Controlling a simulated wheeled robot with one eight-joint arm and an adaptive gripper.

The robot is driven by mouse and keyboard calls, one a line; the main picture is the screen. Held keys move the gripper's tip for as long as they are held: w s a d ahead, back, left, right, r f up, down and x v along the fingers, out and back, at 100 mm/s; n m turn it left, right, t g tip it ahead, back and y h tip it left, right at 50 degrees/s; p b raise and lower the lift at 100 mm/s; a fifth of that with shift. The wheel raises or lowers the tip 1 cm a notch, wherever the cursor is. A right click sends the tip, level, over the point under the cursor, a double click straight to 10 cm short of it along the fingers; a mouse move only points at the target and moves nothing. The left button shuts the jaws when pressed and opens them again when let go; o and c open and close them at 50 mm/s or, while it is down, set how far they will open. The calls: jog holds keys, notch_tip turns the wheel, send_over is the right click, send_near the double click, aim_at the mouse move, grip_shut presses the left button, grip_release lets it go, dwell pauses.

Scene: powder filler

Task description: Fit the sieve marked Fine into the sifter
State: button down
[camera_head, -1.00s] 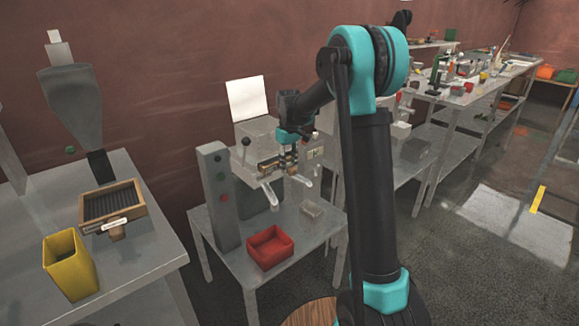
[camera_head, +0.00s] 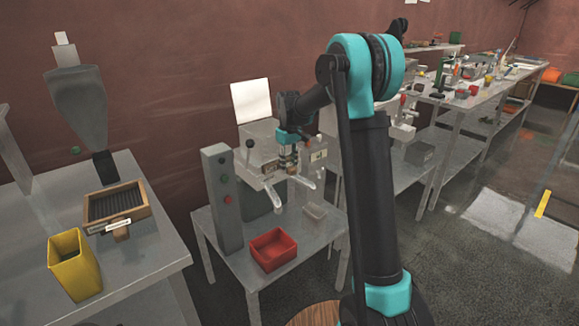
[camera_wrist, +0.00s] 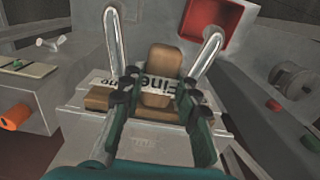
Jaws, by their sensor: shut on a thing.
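The sieve marked Fine (camera_wrist: 164,57) shows in the wrist view as a brown wooden front and handle with a white "Fine" label. My gripper (camera_wrist: 159,90) is shut on its handle; it also shows in the head view (camera_head: 288,163) at the sifter's front. The sifter (camera_head: 262,138) is a grey metal machine on a low table, with two pale arms sticking out in front. The sieve's wooden front lies close against the sifter's grey body (camera_wrist: 150,120). Its mesh is hidden, and I cannot tell how deep it sits.
A red bin (camera_head: 273,250) and a small clear box (camera_head: 315,213) stand on the sifter's table. A grey post with buttons (camera_head: 222,198) rises at its left. On the left table are a wooden tray-like frame with dark mesh (camera_head: 116,204) and a yellow bin (camera_head: 75,265).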

jog(key=shift+w+a, duration=0.35)
jog(key=shift+w, duration=0.1)
jog(key=c, duration=1.1)
grip_release()
jog(key=shift+o, duration=0.2)
notch_tip(320, 180, up, 12)
jog(key=shift+s+d, duration=0.1)
jog(key=s+d+f+m+t, duration=0.1)
jog(key=s+d+f, duration=0.3)
jog(key=s, duration=0.8)
jog(key=s+d+f+m+t, duration=0.1)
jog(key=s+d+f+m, duration=0.2)
jog(key=s+f, duration=0.6)
jog(key=s+d+f+m+t, duration=0.2)
jog(key=s+d+f, duration=0.4)
jog(key=s, duration=0.9)
jog(key=shift+s+d+f+m, duration=0.2)
jog(key=shift+d+f+m, duration=0.15)
jog(key=shift+d+m, duration=0.35)
